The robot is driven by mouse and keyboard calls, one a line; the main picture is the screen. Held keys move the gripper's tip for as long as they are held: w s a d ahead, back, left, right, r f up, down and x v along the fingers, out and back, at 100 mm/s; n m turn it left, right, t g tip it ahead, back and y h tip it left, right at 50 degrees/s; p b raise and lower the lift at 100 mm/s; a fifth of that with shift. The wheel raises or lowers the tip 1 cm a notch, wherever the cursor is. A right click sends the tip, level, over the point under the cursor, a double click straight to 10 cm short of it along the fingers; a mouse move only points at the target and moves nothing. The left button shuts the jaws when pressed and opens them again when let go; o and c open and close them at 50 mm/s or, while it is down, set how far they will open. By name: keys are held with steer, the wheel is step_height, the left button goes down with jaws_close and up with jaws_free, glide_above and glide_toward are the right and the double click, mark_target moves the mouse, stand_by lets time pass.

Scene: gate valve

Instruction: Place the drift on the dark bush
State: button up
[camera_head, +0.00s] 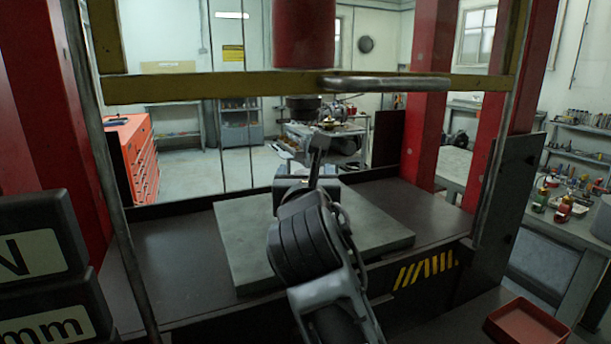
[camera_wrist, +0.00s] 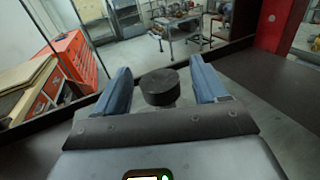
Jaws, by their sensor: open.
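In the wrist view, a short dark cylinder (camera_wrist: 161,88) stands upright between the two blue fingers of my gripper (camera_wrist: 160,68). The fingers are open, with a visible gap on each side of the cylinder. A lighter grey part shows just under it, and its lower end is hidden by my gripper's body. I cannot tell whether this cylinder is the drift or the dark bush. No second such piece shows clearly. In the head view, my arm covers the middle of the press bed and hides the cylinder.
A grey plate (camera_head: 240,250) lies on the dark press bed (camera_head: 170,255), between red posts (camera_head: 428,95). A yellow crossbar (camera_head: 220,87) and a red ram (camera_head: 304,35) hang above. A red tray (camera_head: 525,325) is at the lower right. An orange tool cabinet (camera_head: 140,160) stands behind.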

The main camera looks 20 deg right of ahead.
steer(key=b+v, duration=0.1)
steer(key=v, duration=1.1)
steer(key=shift+b, duration=0.3)
steer(key=shift+c, duration=0.2)
stand_by(1.9)
